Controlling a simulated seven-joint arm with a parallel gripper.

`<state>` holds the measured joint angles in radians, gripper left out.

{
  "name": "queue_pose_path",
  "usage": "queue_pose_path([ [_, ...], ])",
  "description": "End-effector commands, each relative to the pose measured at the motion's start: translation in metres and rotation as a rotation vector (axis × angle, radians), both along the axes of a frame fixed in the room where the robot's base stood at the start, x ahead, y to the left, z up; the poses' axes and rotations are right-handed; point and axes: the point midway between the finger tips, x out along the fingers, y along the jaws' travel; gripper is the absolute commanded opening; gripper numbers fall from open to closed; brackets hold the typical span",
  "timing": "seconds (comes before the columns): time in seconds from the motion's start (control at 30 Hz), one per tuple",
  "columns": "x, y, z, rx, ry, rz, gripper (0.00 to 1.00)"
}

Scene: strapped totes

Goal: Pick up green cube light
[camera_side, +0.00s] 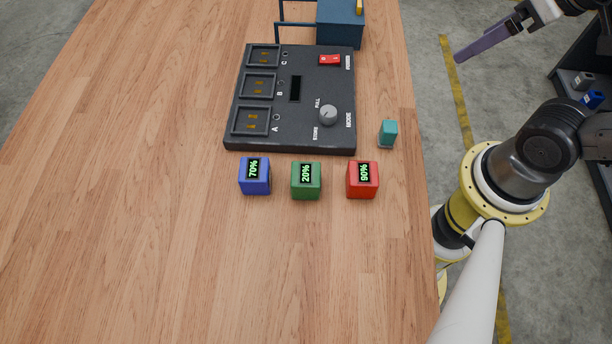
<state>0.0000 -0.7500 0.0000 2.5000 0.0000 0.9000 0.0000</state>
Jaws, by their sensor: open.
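The green cube light (306,187) stands on the wooden table (140,240), its dark display reading 20%. It sits between a blue cube (254,182) reading 70% and a red cube (362,186) reading 90%, with gaps on both sides. My gripper (484,41) seems to be the part with a long purple finger at the top right, over the floor beyond the table's right edge. It is open and far from the green cube, with nothing seen in it. Part of it is cut off by the picture's top edge.
A black panel (300,135) with slots A, B and C, a dial and a red switch lies behind the cubes. A small teal block (388,132) stands right of it. A dark blue box (338,28) stands at the back. The table's front and left are clear.

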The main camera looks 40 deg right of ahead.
Motion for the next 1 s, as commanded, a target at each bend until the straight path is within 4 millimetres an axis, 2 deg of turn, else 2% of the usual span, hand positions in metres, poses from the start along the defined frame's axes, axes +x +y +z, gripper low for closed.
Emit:
queue_pose_path([
  [0.13, 0.004, 0.0, 0.003, 0.004, -0.018, -0.009, 0.97],
  [0.27, 0.025, 0.001, 0.018, 0.008, -0.075, -0.016, 0.97],
  [0.37, 0.048, 0.015, 0.024, 0.015, -0.087, 0.041, 0.97],
  [0.47, 0.069, 0.037, 0.025, 0.02, -0.088, 0.12, 0.97],
  [0.57, 0.088, 0.067, 0.02, 0.023, -0.077, 0.218, 0.97],
  [0.73, 0.103, 0.141, -0.001, 0.022, -0.035, 0.431, 0.97],
  [0.8, 0.1, 0.174, -0.015, 0.014, -0.008, 0.526, 0.97],
  [0.9, 0.087, 0.212, -0.034, -0.003, 0.031, 0.646, 0.97],
  [1.0, 0.069, 0.236, -0.051, -0.024, 0.069, 0.738, 0.97],
])
